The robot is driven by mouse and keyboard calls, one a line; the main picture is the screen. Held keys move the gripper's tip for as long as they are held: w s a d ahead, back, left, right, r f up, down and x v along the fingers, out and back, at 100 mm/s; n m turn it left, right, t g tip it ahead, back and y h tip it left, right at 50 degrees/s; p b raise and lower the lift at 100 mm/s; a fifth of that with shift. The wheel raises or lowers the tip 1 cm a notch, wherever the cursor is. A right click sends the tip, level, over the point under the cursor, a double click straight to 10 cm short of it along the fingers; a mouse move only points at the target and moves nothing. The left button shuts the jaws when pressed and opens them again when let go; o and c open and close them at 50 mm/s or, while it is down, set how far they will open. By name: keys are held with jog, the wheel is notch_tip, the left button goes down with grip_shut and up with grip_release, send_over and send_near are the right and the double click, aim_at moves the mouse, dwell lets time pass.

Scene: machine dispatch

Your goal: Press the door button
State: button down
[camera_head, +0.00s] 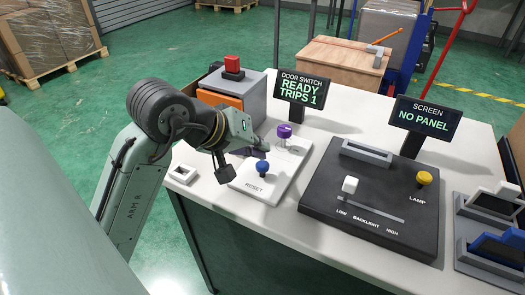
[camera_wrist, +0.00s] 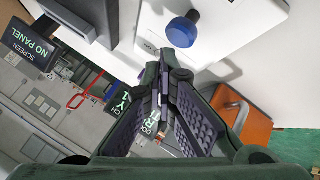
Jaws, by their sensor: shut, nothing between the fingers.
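A white panel (camera_head: 257,187) on the table carries a blue round button (camera_head: 262,167) marked RESET and a purple knob (camera_head: 284,131). The lettering by the purple knob is too small to read. My gripper (camera_head: 258,148) is over the panel, near both knobs. In the wrist view its fingers (camera_wrist: 165,68) are together and empty, with the blue button (camera_wrist: 182,30) just beyond the tips. I cannot tell whether it touches anything. The door switch screen (camera_head: 303,88) reads READY, TRIPS 1. No button labelled door is readable.
A grey and orange box (camera_head: 220,101) with a red button (camera_head: 232,66) stands behind my gripper. To the right, a black panel (camera_head: 330,190) holds a slider and yellow lamp button (camera_head: 424,178). Another screen (camera_head: 423,118) reads NO PANEL.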

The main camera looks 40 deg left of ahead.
aim_at(259, 163)
jog(key=shift+r, duration=0.15)
notch_tip(259, 163, up, 5)
jog(key=p, duration=0.4)
dwell(0.8)
